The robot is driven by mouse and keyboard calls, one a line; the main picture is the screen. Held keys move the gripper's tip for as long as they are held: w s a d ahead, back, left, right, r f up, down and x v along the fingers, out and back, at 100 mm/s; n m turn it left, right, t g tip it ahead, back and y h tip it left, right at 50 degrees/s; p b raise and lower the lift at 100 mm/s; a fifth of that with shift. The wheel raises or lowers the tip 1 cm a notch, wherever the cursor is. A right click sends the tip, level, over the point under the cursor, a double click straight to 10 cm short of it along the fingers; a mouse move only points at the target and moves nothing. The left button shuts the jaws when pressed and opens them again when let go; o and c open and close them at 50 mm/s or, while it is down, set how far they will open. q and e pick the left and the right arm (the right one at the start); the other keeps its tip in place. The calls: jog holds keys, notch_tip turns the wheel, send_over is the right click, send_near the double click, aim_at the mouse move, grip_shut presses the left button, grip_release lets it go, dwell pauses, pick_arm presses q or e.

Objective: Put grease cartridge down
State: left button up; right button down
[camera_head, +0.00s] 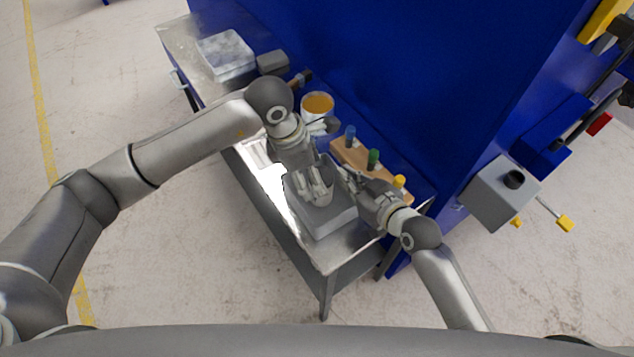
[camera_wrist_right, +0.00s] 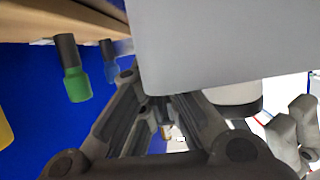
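A pale grey cylinder that may be the grease cartridge (camera_head: 325,193) stands on or just above a grey block (camera_head: 331,222) on the bench. In the right wrist view a pale cylinder with a dark end (camera_wrist_right: 236,94) shows past a large grey face. My left gripper (camera_head: 313,190) comes from above with its fingers close beside the cylinder; I cannot tell if they touch it. Its fingers also show in the right wrist view (camera_wrist_right: 290,130). My right gripper (camera_head: 346,178) is right of the cylinder. Its fingertips are partly hidden behind the large grey face.
A wooden rack (camera_head: 345,152) holds blue (camera_head: 350,132), green (camera_head: 373,157) and yellow (camera_head: 399,181) capped items behind my right gripper. A white tub with orange contents (camera_head: 317,104) stands at the back. A clear-topped box (camera_head: 226,52) is at the bench's far left. A blue wall rises behind.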

pick_arm(q)
jog(key=v, duration=0.5)
pick_arm(e)
jog(key=c, duration=1.6)
grip_release()
jog(key=shift+o, duration=0.2)
